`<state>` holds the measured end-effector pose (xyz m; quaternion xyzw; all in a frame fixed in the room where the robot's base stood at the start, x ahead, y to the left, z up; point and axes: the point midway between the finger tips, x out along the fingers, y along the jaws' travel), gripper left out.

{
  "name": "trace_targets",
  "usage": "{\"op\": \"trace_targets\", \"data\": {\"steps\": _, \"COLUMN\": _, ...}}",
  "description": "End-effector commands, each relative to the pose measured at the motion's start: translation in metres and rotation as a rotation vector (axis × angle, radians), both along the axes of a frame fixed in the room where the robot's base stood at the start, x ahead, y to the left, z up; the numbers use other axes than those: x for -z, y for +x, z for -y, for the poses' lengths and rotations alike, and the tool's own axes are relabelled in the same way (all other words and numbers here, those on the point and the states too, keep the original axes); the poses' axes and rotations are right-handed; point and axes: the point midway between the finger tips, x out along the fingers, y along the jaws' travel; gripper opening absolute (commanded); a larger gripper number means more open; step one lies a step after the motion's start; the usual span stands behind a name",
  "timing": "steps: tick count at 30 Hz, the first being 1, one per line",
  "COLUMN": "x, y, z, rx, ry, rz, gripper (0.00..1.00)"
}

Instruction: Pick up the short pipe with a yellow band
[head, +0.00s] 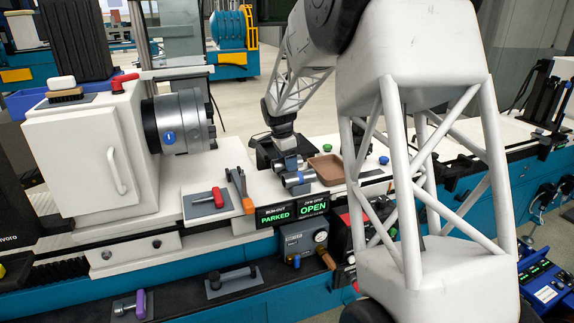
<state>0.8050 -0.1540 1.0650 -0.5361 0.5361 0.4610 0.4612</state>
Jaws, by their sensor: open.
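My gripper (288,160) is at the end of my arm, pointing down over the white bed of the machine. It is open, but its fingertips are small and partly hidden among the parts around them. Short silver pipes (299,180) lie right below and beside it, left of a brown tray. A bluish part shows on them; I cannot make out a yellow band on any pipe. I cannot tell whether the fingers are around a pipe or only above it.
The brown tray (326,169) looks empty. A grey chuck (180,122) on a white headstock (80,150) stands at left. A red-handled clamp (209,201), an orange bracket (240,188) and lit signs (293,212) are in front.

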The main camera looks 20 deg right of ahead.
Motion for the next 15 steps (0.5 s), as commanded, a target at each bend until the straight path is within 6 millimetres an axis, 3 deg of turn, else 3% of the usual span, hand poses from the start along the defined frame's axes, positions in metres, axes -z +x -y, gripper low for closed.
{"op": "trace_targets", "data": {"steps": 2, "x": -0.0001, "y": 0.0000, "z": 0.0000, "rx": 0.000, "ry": 0.000, "rz": 0.000, "gripper": 0.80}}
{"op": "trace_targets", "data": {"steps": 15, "x": -0.0001, "y": 0.0000, "z": -0.0001, "rx": 0.000, "ry": 0.000, "rz": 0.000, "gripper": 0.14}}
